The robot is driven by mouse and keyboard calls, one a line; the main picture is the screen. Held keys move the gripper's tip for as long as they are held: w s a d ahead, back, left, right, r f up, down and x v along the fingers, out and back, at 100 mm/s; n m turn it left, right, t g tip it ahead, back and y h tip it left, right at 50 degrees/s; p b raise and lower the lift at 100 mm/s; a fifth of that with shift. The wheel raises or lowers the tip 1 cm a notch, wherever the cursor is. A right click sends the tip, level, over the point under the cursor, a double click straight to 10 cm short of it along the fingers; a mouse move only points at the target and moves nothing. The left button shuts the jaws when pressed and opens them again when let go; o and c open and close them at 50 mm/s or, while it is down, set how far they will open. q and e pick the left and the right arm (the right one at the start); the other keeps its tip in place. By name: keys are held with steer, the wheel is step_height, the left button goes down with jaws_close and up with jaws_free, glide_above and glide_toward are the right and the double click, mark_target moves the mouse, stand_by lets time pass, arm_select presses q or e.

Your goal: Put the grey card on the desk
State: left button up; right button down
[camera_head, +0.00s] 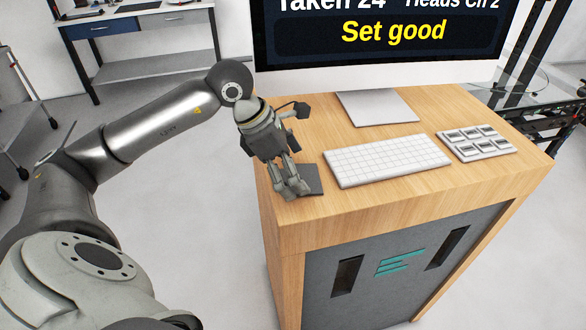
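The grey card (313,179) is a small dark grey piece at the left end of the wooden desk (400,200), left of the keyboard. It looks flat on or just above the desktop. My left gripper (295,188) points down at the card, and its fingers cover the card's left part. The fingertips are close together, but I cannot tell whether they grip the card or only touch it. My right gripper is not in view.
A white keyboard (387,160) lies mid-desk, with a light grey tray of several dark slots (476,142) to its right. A large monitor (385,45) on a stand (378,108) is behind. A workbench (140,20) stands at the back left.

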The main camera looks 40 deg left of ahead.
arm_select(q)
steer(key=shift+r, duration=0.1)
steer(key=shift+a+r, duration=0.1)
steer(key=shift+r, duration=0.1)
steer(key=b+v, duration=0.2)
steer(key=v, duration=0.9)
steer(key=shift+s+r, duration=0.15)
steer(key=shift+r, duration=0.1)
steer(key=shift+a, duration=0.1)
